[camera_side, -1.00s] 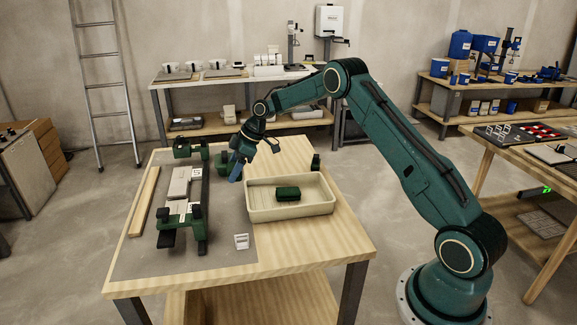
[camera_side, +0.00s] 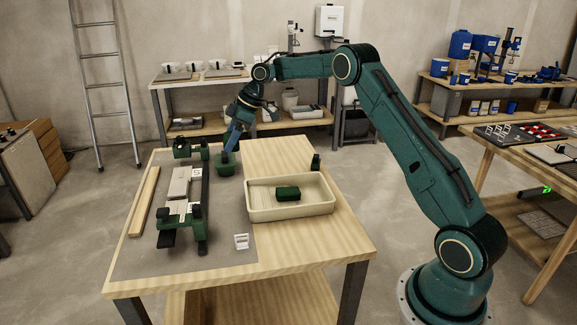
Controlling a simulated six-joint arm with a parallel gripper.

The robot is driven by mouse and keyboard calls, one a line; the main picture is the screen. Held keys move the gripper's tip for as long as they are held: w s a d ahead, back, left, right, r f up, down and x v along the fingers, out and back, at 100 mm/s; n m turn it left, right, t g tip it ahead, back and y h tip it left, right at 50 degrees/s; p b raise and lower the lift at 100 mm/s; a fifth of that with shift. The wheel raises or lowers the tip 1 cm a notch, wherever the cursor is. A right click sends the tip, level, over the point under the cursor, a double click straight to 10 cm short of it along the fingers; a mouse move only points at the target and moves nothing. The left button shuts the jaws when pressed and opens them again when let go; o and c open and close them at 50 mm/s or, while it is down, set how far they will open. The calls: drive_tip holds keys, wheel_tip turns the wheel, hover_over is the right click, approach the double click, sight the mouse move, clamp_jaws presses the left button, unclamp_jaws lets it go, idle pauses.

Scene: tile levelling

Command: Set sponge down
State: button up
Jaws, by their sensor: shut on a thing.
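My gripper (camera_side: 233,137), with blue fingers, points down at the back of the work table. Its fingertips meet the dark upright top part of a green block (camera_side: 226,167), and they are shut on it. The block is on or just above the grey mat; I cannot tell which, nor whether it is the sponge. Another dark green block (camera_side: 288,193), sponge-like in shape, lies in the cream tray (camera_side: 290,214) at the right of the table, apart from my gripper.
Left of my gripper is a green fixture (camera_side: 199,228) with pale tiles (camera_side: 180,187). A wooden strip (camera_side: 144,201) lies along the left edge. A small white item (camera_side: 241,241) lies in front. The table's front right is clear.

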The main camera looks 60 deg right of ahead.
drive_tip(key=shift+w, duration=0.1)
idle(0.3)
drive_tip(key=w+m, duration=0.1)
drive_tip(key=m+h, duration=0.1)
drive_tip(key=w+m+t, duration=0.1)
drive_tip(key=shift+w+d+f, duration=0.25)
drive_tip(key=shift+w+d, duration=0.05)
drive_tip(key=shift+w+d+r+m+h, duration=0.1)
drive_tip(key=shift+w+d+m+h, duration=0.65)
drive_tip(key=shift+m, duration=1)
drive_tip(key=shift+w+d+r+m+h, duration=0.2)
drive_tip(key=shift+w+m+h, duration=0.25)
drive_tip(key=shift+m+h, duration=1)
drive_tip(key=shift+w+d+r+m+h, duration=0.1)
drive_tip(key=shift+w+d+m+h, duration=0.5)
drive_tip(key=shift+m, duration=1.5)
drive_tip(key=shift+f, duration=0.15)
wheel_tip(320, 180, down, 20)
drive_tip(key=shift+r, duration=0.1)
